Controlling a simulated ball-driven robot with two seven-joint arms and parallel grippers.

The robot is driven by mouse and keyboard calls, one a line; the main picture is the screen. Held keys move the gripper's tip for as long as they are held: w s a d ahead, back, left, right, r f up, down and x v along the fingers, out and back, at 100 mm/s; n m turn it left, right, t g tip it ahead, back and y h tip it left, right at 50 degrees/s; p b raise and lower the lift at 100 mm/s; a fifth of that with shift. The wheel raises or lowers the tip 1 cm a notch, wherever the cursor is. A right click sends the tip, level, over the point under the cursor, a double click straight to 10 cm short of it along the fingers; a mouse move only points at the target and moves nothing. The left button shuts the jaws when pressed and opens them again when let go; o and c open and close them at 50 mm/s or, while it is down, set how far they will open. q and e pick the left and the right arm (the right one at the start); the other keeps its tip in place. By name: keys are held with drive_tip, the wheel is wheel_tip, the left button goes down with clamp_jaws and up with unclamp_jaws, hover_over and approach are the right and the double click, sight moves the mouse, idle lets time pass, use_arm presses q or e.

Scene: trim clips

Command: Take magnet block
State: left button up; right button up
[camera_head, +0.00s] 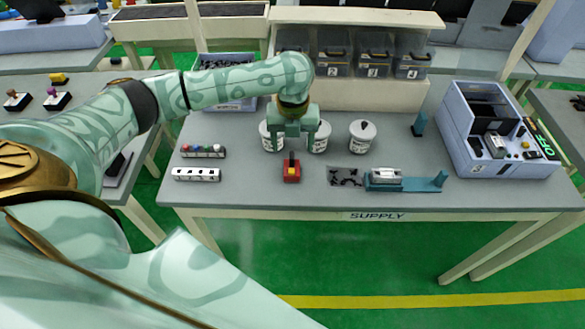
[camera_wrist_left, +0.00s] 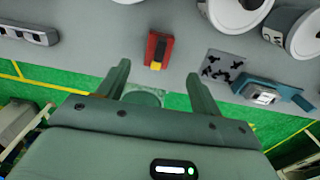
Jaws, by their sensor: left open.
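The magnet block appears to be the small red block (camera_head: 291,174) with a yellow part and a dark upright handle, standing near the front of the grey table. It also shows in the left wrist view (camera_wrist_left: 152,47), just beyond the fingertips. My left gripper (camera_head: 294,148) is open and empty, pointing down above the table, behind the block in the head view. In the left wrist view its two fingers (camera_wrist_left: 158,76) are spread apart, with the block lying beyond the gap, not between them. My right gripper is in neither view.
White labelled tubs (camera_head: 362,136) stand close around my left gripper. Right are a dark-spotted plate (camera_head: 345,177), a teal fixture (camera_head: 415,185) and a grey machine (camera_head: 490,150).

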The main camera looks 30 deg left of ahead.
sight(292, 158)
use_arm(q)
wheel_tip(292, 158, down, 3)
drive_tip(key=shift+f+b, duration=0.1)
drive_tip(key=shift+b, duration=0.2)
wheel_tip(292, 158, down, 5)
drive_tip(key=shift+s+f+b, duration=0.1)
drive_tip(key=shift+b, duration=1)
drive_tip(key=c, duration=1.2)
